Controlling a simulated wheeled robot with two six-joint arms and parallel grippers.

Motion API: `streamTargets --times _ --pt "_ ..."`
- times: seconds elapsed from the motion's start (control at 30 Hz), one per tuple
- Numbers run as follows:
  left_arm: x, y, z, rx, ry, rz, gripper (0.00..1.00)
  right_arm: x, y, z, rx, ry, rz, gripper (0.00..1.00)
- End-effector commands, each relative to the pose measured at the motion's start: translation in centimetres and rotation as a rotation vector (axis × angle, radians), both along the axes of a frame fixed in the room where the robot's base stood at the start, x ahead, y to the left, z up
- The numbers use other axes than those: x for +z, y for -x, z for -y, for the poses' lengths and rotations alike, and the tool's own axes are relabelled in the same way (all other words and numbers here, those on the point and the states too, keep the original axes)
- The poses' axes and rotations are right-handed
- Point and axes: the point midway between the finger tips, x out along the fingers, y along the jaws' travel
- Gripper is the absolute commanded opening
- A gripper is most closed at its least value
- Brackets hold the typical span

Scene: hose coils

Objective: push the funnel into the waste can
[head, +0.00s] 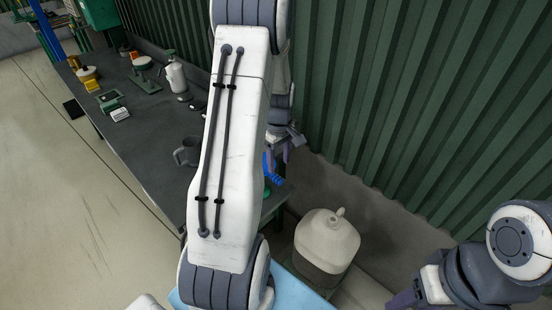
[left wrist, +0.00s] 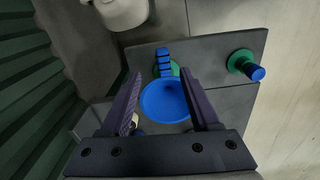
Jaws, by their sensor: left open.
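The blue funnel (left wrist: 165,101) shows in the left wrist view as a round blue mouth over the dark table top. My left gripper (head: 284,152) is open, with its two purple fingers on either side of the funnel in the left wrist view (left wrist: 160,76). I cannot tell whether they touch it. My right gripper (head: 402,299) is partly visible at lower right.
A blue ribbed piece (head: 272,168) lies beside the gripper. A green disc with a blue stub (left wrist: 241,63) stands on the table. A grey mug (head: 187,152), a spray bottle (head: 176,75) and small items occupy the table (head: 150,125). A green corrugated wall (head: 400,100) borders the right.

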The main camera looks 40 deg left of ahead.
Motion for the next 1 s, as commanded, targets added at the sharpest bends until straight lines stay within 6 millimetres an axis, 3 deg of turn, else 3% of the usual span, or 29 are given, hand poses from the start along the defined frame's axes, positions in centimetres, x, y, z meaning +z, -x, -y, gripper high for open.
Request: streamTargets --times 0.13,0.7,1.0 --pt "-1.2 0.4 -1.6 0.066 0.000 -0.003 0.62 0.2 0.0 0.0 0.000 0.000 0.000 0.50" --pt "-9.8 0.4 -1.4 0.063 0.001 -0.004 0.62 2.2 0.0 0.0 -0.001 0.000 0.000 0.50" --pt "-11.3 0.3 -1.4 0.062 -0.001 -0.002 0.62 2.4 0.0 0.0 -0.001 0.000 0.000 0.50"
